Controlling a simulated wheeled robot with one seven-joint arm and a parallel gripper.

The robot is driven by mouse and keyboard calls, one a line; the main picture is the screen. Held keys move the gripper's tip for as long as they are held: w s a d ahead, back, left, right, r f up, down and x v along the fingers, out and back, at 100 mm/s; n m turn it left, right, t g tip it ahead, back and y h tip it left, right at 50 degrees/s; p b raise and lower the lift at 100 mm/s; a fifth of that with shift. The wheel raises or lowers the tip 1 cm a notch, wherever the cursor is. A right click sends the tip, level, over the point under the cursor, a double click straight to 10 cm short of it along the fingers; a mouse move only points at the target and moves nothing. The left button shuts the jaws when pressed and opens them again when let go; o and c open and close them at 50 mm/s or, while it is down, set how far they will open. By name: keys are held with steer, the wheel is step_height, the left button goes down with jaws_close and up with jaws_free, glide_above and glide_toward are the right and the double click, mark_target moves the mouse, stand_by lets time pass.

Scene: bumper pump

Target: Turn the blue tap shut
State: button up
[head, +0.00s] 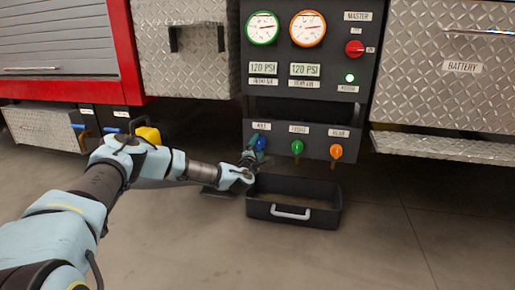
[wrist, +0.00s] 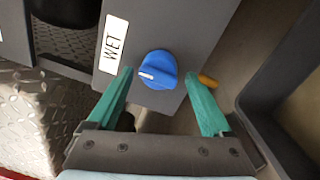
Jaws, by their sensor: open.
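The blue tap (head: 261,143) is a round knob under a white label on the lower panel (head: 318,146) in the head view. In the wrist view the blue tap (wrist: 157,70) shows close up, with a white mark on its grip bar and a label reading WET beside it. My gripper (head: 255,156) is at the tap in the head view and partly covers it. In the wrist view my gripper (wrist: 163,88) is open, with one green finger on each side of the tap. Gaps show between the fingers and the knob, and nothing is held.
A green tap (head: 297,147) and an orange tap (head: 336,151) sit right of the blue one. A black tray (head: 318,189) with a silver handle stands on the floor below. Two gauges (head: 263,28) and a red master knob (head: 354,48) are above. The floor at right is clear.

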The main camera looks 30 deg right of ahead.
steer(key=p+v, duration=0.4)
steer(key=v, duration=0.6)
steer(key=shift+s+a, duration=0.3)
